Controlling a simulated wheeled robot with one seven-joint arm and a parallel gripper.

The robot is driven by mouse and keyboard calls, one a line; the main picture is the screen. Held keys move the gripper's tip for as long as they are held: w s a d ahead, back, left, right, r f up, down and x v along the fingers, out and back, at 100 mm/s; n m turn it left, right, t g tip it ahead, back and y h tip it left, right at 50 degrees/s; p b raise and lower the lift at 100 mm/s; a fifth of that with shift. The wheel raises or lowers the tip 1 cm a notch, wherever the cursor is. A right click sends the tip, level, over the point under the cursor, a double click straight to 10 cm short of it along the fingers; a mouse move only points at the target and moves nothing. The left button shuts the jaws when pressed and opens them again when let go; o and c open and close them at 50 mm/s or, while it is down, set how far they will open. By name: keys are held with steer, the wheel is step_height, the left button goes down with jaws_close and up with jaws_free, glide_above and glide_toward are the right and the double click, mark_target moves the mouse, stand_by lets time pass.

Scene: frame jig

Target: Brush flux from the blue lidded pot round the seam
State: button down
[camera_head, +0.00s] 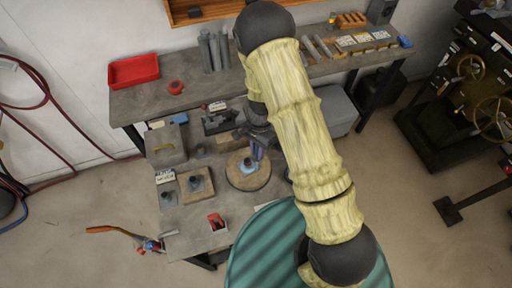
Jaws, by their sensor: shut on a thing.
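My gripper (257,139) is over the middle of the low bench, pointing down and partly hidden by my arm. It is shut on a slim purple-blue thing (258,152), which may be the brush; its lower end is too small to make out. Just below stands a small light-blue and dark thing (248,163) on a round wooden board (240,182). It may be the blue pot; I cannot tell whether a lid is on it or whether the held thing touches it. I cannot make out the seam.
A dark pot-like thing (195,183) stands on a square board to the left, with another dark piece (168,198) beside it. A red item (216,221) lies near the front edge. A grey box (165,146) is at the back left. A red tray (134,70) is on the rear bench.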

stand_by(0.3)
steer(key=shift+w+a+p, duration=0.2)
steer(key=shift+w+a, duration=0.05)
steer(key=shift+w, duration=0.35)
steer(key=shift+w+a+p, duration=0.15)
steer(key=shift+w+a, duration=0.05)
steer(key=shift+w, duration=0.4)
steer(key=shift+w+a, duration=0.2)
steer(key=shift+w, duration=0.4)
steer(key=shift+w+a, duration=0.2)
steer(key=shift+w, duration=0.35)
steer(key=shift+s, duration=0.1)
steer(key=shift+s+d, duration=0.25)
steer(key=shift+s, duration=0.3)
steer(key=shift+s+d, duration=0.2)
steer(key=shift+s, duration=0.35)
steer(key=shift+s+d, duration=0.2)
steer(key=shift+s, duration=0.4)
steer(key=shift+s+d, duration=0.2)
steer(key=shift+s, duration=0.4)
